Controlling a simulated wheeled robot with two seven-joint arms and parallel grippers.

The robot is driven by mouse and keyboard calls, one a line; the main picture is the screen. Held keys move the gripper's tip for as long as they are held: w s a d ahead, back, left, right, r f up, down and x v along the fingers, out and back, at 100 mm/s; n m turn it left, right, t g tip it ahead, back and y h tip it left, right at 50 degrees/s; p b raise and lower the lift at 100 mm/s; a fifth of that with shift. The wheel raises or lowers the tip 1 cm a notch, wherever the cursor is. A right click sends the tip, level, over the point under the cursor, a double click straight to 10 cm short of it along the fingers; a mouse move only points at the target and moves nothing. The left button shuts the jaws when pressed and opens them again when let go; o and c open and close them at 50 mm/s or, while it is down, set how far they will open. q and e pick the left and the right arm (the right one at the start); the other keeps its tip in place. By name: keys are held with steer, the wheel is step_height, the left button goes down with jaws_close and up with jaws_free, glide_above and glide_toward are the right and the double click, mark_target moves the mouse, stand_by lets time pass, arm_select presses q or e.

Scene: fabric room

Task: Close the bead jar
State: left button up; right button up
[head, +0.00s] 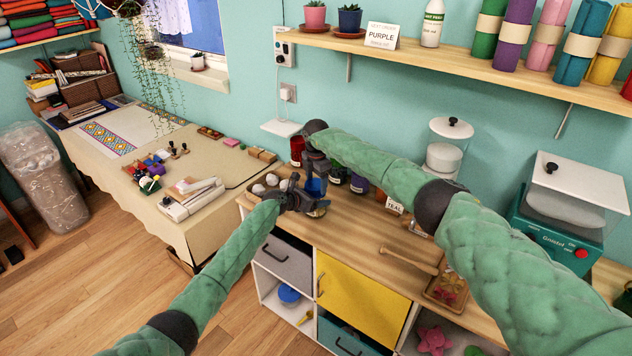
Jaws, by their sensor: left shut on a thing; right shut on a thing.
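The bead jar (318,211) stands near the front left part of the wooden counter, mostly hidden by my grippers; its lower part shows a little. A blue piece (315,187), apparently its lid, shows at the top between the grippers. My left gripper (299,200) comes from the left and is shut on the jar's side. My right gripper (317,172) reaches in from above right and is shut on what looks like the blue lid. Whether the lid touches the jar's rim cannot be told.
Several dark jars (358,183) stand behind the grippers, with a red jar (297,150) at the back left. White balls (271,180) lie left of the grippers.

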steer(key=m, duration=0.6)
steer(key=shift+s+f, duration=0.15)
steer(key=shift+f, duration=0.05)
steer(key=o, duration=0.9)
steer(key=shift+o, duration=0.2)
steer(key=shift+r, duration=0.15)
steer(key=shift+r, duration=2.25)
steer(key=shift+c, duration=0.3)
